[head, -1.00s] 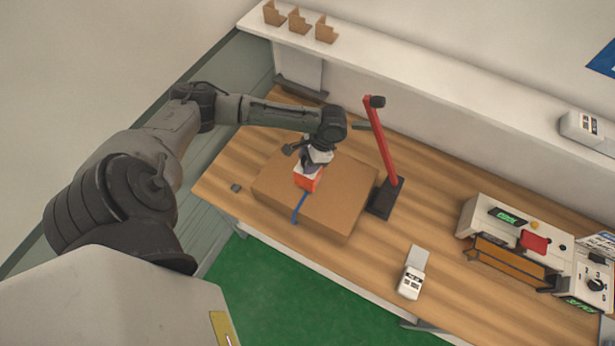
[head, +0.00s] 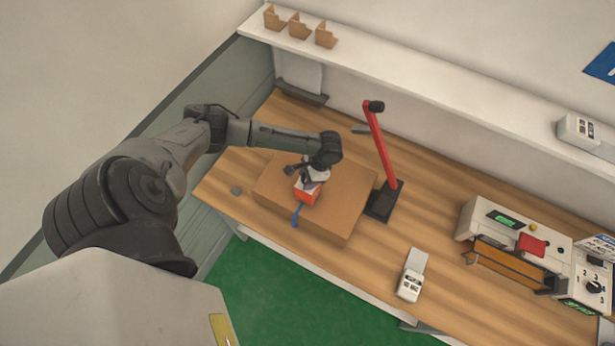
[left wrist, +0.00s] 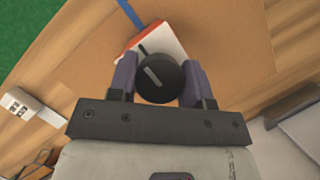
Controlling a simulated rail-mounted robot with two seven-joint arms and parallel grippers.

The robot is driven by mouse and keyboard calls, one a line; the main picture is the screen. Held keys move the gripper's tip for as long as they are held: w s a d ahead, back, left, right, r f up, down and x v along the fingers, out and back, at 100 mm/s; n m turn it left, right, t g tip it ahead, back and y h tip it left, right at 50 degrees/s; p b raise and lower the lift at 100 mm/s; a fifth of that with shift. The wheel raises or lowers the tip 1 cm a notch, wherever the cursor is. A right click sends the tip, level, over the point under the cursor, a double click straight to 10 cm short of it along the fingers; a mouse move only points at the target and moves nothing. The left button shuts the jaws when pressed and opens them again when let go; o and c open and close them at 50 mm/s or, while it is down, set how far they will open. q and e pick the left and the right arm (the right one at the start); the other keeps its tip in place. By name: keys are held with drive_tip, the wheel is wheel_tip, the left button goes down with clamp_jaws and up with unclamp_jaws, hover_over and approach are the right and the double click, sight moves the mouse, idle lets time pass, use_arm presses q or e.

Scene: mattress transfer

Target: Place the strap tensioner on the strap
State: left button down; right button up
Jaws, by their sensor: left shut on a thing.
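The strap tensioner (head: 306,190) is an orange and white tool with a dark round knob. It is over the top of the cardboard box (head: 340,213). My left gripper (head: 312,176) is shut on it. In the left wrist view the gripper (left wrist: 155,82) has a finger on each side of the knob, and the tensioner's orange and white body (left wrist: 165,40) shows beyond. The blue strap (head: 296,214) runs from under the tensioner toward the box's front edge. It also shows in the left wrist view (left wrist: 131,13). Whether the tensioner touches the strap is hidden. My right gripper is not in view.
A red post on a black base (head: 384,199) stands close to the box's right side. A white handheld device (head: 411,284) lies farther right. A machine with a green display (head: 510,235) stands at the right. The wooden table (head: 440,220) is clear between them.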

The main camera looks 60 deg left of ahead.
use_arm(q)
drive_tip(key=c, duration=0.5)
unclamp_jaws()
drive_tip(key=shift+c, duration=0.2)
